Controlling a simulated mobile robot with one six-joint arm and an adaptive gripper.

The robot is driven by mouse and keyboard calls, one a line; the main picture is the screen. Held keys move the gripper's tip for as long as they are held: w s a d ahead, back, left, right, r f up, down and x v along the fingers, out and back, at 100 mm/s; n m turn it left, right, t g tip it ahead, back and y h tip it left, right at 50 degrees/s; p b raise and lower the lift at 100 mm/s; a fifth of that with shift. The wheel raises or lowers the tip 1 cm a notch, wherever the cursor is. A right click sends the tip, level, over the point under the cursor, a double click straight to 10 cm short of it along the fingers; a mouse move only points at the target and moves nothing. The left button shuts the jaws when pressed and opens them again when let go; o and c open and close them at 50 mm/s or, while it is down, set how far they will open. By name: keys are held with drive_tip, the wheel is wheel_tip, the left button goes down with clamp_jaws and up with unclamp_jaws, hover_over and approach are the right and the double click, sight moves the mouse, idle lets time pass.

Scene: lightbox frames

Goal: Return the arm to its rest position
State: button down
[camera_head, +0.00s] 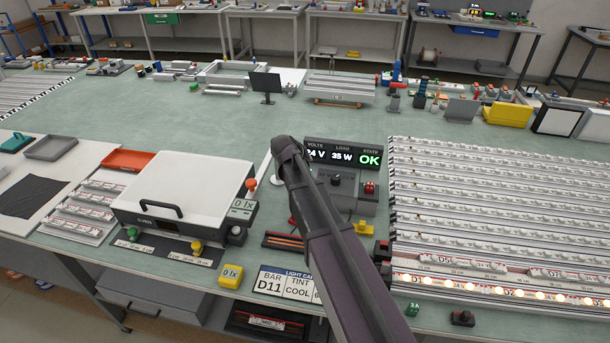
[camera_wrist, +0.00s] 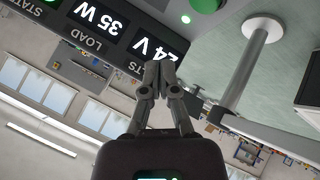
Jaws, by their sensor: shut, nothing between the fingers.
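My arm (camera_head: 335,235) rises from the bottom edge in the head view, with its upper end just left of the display panel. I cannot clearly make out the fingers there. In the wrist view my gripper (camera_wrist: 159,72) is shut, its fingertips together with nothing between them. The display panel (camera_head: 342,154) reads 35 W and a green OK, with the volts figure partly covered by my arm. It appears upside down in the wrist view (camera_wrist: 103,25), behind the fingers. I cannot tell the gap between fingers and panel.
A white-lidded box (camera_head: 185,187) with a black handle stands left of my arm. Rows of light bars (camera_head: 490,215) fill the right, the front row lit. A small dark screen (camera_head: 265,84) stands farther back. The green bench top (camera_head: 200,120) is open behind the box.

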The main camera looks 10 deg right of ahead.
drive_tip(key=s+f+g+y, duration=0.2)
drive_tip(key=s+g+y, duration=0.1)
drive_tip(key=s, duration=1.1)
drive_tip(key=s+f+g+y, duration=0.3)
drive_tip(key=s+g, duration=0.1)
drive_tip(key=s, duration=1)
drive_tip(key=shift+s+a+f+m, duration=0.25)
drive_tip(key=shift+s+f+m, duration=0.05)
drive_tip(key=shift+s+m, duration=0.1)
